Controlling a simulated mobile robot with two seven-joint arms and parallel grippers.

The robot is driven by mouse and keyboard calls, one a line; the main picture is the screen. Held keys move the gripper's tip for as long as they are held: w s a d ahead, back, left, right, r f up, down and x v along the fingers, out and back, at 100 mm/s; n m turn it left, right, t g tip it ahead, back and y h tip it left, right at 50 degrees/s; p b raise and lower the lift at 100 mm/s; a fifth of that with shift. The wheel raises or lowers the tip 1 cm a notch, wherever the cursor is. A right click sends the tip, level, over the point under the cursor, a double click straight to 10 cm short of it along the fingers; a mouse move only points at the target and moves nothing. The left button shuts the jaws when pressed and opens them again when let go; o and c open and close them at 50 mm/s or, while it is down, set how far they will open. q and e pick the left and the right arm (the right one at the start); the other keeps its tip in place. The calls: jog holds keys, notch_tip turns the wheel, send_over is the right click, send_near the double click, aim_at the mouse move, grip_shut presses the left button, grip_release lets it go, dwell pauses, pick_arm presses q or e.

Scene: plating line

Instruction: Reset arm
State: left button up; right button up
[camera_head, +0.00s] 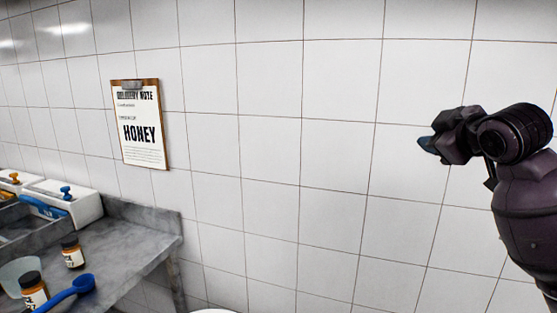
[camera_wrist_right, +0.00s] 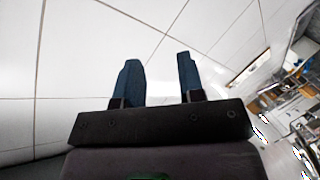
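My right gripper (camera_head: 427,145) is raised in front of the white tiled wall at the right of the head view, with my dark right arm below it. In the right wrist view my right gripper (camera_wrist_right: 160,80) shows two blue fingers standing apart with nothing between them. It is open and empty. My left gripper is in neither view.
A grey stone counter (camera_head: 135,235) at lower left holds small labelled jars (camera_head: 72,252), a blue ladle (camera_head: 75,290), a clear bowl (camera_head: 15,272) and white bins. A clipboard (camera_head: 142,125) reading "HONEY" hangs on the wall. The space around my right gripper is clear.

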jog(key=s+f+m+g+h, duration=0.1)
jog(key=s+f+m+g, duration=0.35)
jog(key=f, duration=1.05)
jog(key=s+f+n+g, duration=0.1)
jog(key=s+f, duration=0.6)
jog(key=f, duration=0.8)
jog(key=s+a+f+m+g+h, duration=0.1)
jog(key=s+f+m+g, duration=0.1)
jog(key=s+f, duration=0.5)
jog(key=s+a+f+m+g, duration=0.15)
jog(key=s+f, duration=0.25)
jog(key=s, duration=0.7)
jog(key=s+f+m+g+h, duration=0.1)
jog(key=s+f+m+g, duration=0.15)
jog(key=s+f, duration=0.45)
jog(key=shift+w+a+f+t+y, duration=0.1)
jog(key=shift+w+f+t+y, duration=0.1)
jog(key=shift+w+f+t, duration=1)
jog(key=shift+w+d+f+t+y, duration=0.15)
jog(key=shift+w+f+t, duration=0.6)
jog(key=shift+f+t, duration=0.8)
jog(key=shift+w+a+f+t+y, duration=0.15)
jog(key=shift+w+f+t+y, duration=0.1)
jog(key=shift+w+f+t, duration=0.95)
jog(key=shift+s+f, duration=0.2)
jog(key=shift+f, duration=0.05)
